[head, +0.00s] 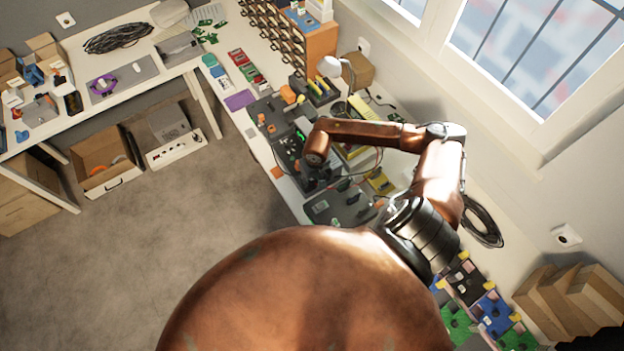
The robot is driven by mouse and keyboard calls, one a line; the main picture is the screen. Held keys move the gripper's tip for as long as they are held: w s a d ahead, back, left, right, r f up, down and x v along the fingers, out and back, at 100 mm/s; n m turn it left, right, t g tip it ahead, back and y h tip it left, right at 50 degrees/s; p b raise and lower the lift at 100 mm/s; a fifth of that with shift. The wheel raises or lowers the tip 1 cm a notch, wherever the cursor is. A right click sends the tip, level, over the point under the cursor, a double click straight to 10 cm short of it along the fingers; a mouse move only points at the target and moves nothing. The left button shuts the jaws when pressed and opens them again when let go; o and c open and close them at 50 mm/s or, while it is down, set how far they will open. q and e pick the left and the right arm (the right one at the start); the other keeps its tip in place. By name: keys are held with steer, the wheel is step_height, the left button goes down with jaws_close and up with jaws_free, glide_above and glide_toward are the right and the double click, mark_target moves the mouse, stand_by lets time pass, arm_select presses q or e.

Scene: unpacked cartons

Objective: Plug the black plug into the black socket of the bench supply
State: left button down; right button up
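My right arm reaches over the long bench along the window wall. My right gripper (308,172) is below the copper wrist, pointing down among dark equipment. It is small and dark, and I cannot see whether its fingers are apart or hold anything. A dark unit with a small green lit display (300,134) stands just behind the wrist; it may be the bench supply. I cannot make out the black plug or the black socket. My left gripper is not in view.
A white lamp (330,67) and an orange-brown cabinet (318,44) stand farther back on the bench. A dark case (340,205) lies nearer me. Coiled black cable (482,222) lies by the wall. Cardboard boxes (570,300) stand at lower right.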

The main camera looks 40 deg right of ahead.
step_height(320, 180, up, 11)
steer(key=s, duration=0.1)
steer(key=shift+s+r, duration=0.15)
steer(key=shift+s, duration=0.05)
steer(key=shift+a, duration=0.2)
steer(key=shift+c, duration=0.6)
stand_by(0.8)
